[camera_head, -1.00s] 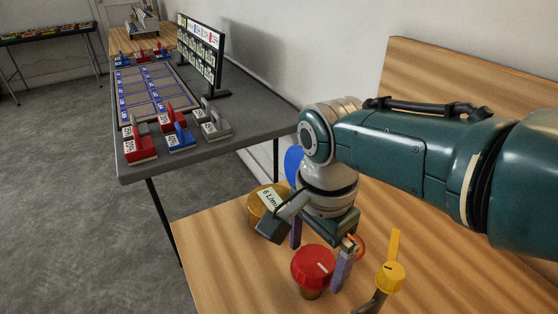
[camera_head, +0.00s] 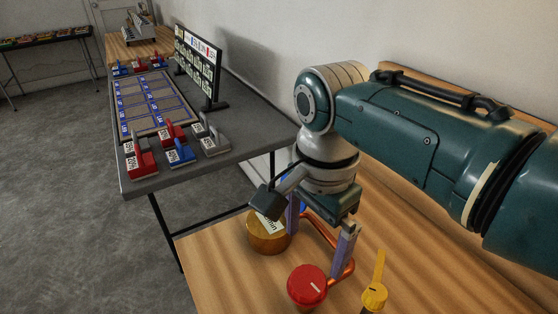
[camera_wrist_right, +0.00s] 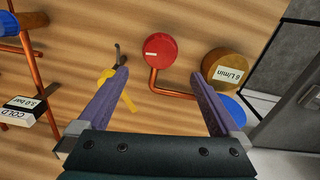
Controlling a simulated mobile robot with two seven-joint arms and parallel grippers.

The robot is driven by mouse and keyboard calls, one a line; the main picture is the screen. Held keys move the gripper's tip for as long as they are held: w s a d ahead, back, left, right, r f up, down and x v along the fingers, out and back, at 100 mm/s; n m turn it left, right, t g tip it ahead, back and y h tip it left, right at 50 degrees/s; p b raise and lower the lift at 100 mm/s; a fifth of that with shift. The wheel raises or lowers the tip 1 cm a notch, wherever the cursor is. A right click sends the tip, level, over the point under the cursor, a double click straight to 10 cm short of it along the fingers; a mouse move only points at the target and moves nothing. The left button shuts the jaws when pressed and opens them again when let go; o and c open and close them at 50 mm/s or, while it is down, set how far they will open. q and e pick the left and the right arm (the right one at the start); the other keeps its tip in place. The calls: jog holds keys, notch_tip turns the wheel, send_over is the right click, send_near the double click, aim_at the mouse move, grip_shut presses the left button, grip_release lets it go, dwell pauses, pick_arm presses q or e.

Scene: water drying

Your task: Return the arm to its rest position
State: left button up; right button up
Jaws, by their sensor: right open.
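My right arm comes in from the right in the head view. Its right gripper (camera_head: 320,222) points down above the wooden table with the valves. It is open, and nothing is between its fingers. In the right wrist view the two purple fingers of the right gripper (camera_wrist_right: 163,95) are spread wide. The red knob (camera_head: 307,286) lies below and in front of the fingers, apart from them; it also shows in the right wrist view (camera_wrist_right: 160,48). My left gripper is not in view.
A brass gauge (camera_head: 267,236), a copper pipe (camera_head: 341,272) and a yellow-handled valve (camera_head: 375,292) stand on the wooden table. A grey table (camera_head: 240,140) beyond holds a blue-marked board (camera_head: 152,103), red, blue and grey blocks and an upright sign (camera_head: 197,65). Open floor lies left.

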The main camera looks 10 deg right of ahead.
jog(key=s+d+f+n+t, duration=0.1)
jog(key=s+d+f+n, duration=0.1)
jog(key=s+n, duration=0.5)
jog(key=s+d+r+n+t, duration=0.1)
jog(key=s+d+r+n, duration=0.2)
jog(key=s, duration=0.3)
jog(key=s+d+r+n+t, duration=0.1)
jog(key=s+d+r+n, duration=0.25)
jog(key=s, duration=0.35)
notch_tip(320, 180, up, 37)
jog(key=n+p, duration=0.1)
jog(key=p, duration=3.4)
jog(key=shift+a+t+p, duration=0.3)
jog(key=shift+a+p, duration=0.05)
jog(key=shift+p, duration=0.05)
jog(key=shift+s+r, duration=0.1)
jog(key=shift+s+d, duration=0.1)
